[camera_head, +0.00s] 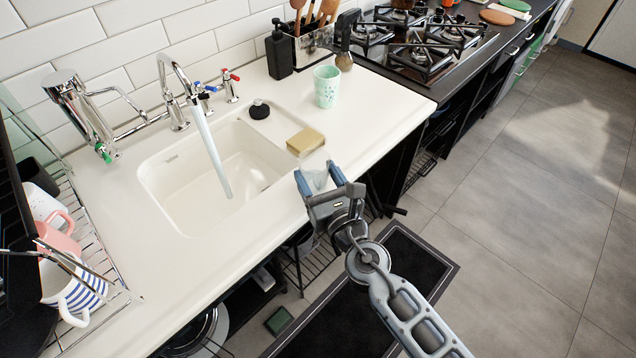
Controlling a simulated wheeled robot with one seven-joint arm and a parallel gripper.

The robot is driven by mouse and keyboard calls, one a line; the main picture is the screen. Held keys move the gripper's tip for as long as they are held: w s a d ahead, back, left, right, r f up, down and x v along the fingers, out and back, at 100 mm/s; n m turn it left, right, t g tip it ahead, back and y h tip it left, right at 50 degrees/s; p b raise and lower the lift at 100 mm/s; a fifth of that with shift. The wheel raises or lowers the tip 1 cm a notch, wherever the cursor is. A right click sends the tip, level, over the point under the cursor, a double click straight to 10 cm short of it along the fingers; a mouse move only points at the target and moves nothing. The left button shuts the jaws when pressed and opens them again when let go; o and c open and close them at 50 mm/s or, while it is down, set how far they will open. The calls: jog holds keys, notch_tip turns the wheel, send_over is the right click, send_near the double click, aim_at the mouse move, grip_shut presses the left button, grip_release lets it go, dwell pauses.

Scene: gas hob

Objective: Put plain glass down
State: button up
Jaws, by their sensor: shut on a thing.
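My gripper (319,180) is shut on a plain clear glass (316,173) near the front edge of the white counter. The glass is see-through and hard to make out between the fingers. It shows just in front of a yellow sponge (306,141), to the right of the sink. I cannot tell whether its base touches the counter (368,123).
Water runs from the tap into the white sink (180,190). A green patterned cup (326,86) and a black soap bottle (279,52) stand behind the sponge. The gas hob (420,60) is at the back right. A dish rack with mugs (72,290) is at left.

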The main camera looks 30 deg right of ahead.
jog(key=shift+f, duration=0.1)
jog(key=shift+f, duration=0.15)
jog(key=o, duration=1.2)
jog(key=shift+r, duration=0.3)
jog(key=s+b, duration=0.1)
jog(key=s, duration=0.5)
jog(key=s+b, duration=0.1)
jog(key=s, duration=0.5)
jog(key=shift+a+f, duration=0.1)
jog(key=shift+a, duration=0.1)
